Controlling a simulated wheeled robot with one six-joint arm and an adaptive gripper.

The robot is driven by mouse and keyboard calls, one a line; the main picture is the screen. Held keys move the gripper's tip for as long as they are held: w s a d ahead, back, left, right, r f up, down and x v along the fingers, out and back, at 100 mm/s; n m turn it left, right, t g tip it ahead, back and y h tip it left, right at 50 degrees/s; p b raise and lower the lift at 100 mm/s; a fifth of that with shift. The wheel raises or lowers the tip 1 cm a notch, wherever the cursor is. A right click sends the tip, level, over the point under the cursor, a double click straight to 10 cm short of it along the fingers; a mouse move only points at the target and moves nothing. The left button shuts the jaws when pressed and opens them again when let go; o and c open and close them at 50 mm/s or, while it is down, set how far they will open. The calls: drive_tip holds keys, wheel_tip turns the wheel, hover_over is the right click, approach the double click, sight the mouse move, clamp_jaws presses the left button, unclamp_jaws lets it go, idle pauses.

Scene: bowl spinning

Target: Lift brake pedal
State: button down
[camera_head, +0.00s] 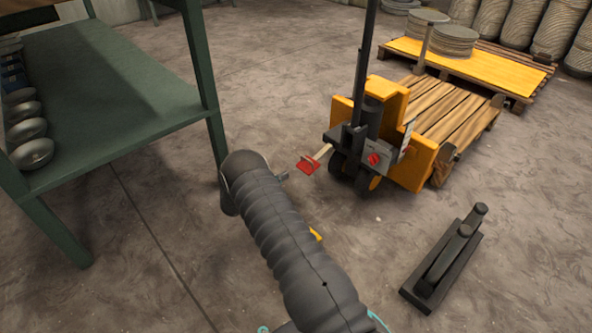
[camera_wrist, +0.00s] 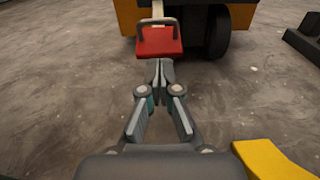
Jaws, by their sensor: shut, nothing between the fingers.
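The red brake pedal (camera_head: 308,165) sticks out on a pale lever from the near left side of the yellow pallet truck (camera_head: 421,160). In the wrist view the red pedal (camera_wrist: 158,41) lies just beyond my fingertips, with a dark loop bar at its far edge. My gripper (camera_wrist: 161,64) is shut and empty, its tips pointing at the pedal's near edge. I cannot tell whether the tips touch it. In the head view my gripper (camera_head: 283,176) is mostly hidden behind my arm, and its tip shows just left of the pedal.
A green shelf (camera_head: 110,80) with metal bowls stands at the left. A black metal stand (camera_head: 445,262) lies on the floor at the right. Wooden pallets and stacked discs (camera_head: 454,38) are at the back right. Bare concrete floor surrounds the pedal's left side.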

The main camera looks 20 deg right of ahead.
drive_tip(key=x, duration=0.9)
drive_tip(key=shift+d+b, duration=0.3)
drive_tip(key=shift+b, duration=0.15)
drive_tip(key=shift+w, duration=0.15)
